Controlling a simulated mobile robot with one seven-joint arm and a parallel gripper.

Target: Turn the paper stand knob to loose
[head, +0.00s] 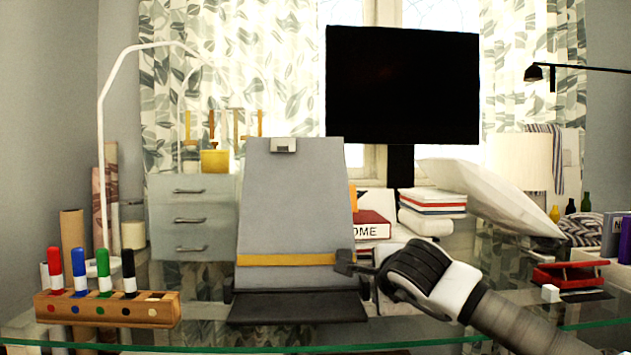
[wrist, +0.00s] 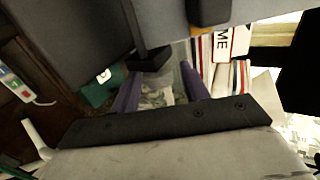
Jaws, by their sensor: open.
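The paper stand (head: 295,205) is a grey upright panel with a clip at its top, a yellow band and a dark base ledge. My gripper (head: 347,262) is at the panel's lower right edge, reaching in from the right. In the wrist view, my gripper (wrist: 162,75) has its two purplish fingers apart with a gap between them. A dark block (wrist: 150,58) beside the stand's grey panel (wrist: 168,18) lies just beyond the fingertips. It may be the knob, but I cannot tell its setting or whether a finger touches it. In the head view my gripper hides the knob area.
A wooden marker holder (head: 108,310) with several markers stands at front left. Books (head: 373,225) and a black monitor (head: 402,85) are behind the stand. The glass tabletop's edge (head: 230,349) runs along the front.

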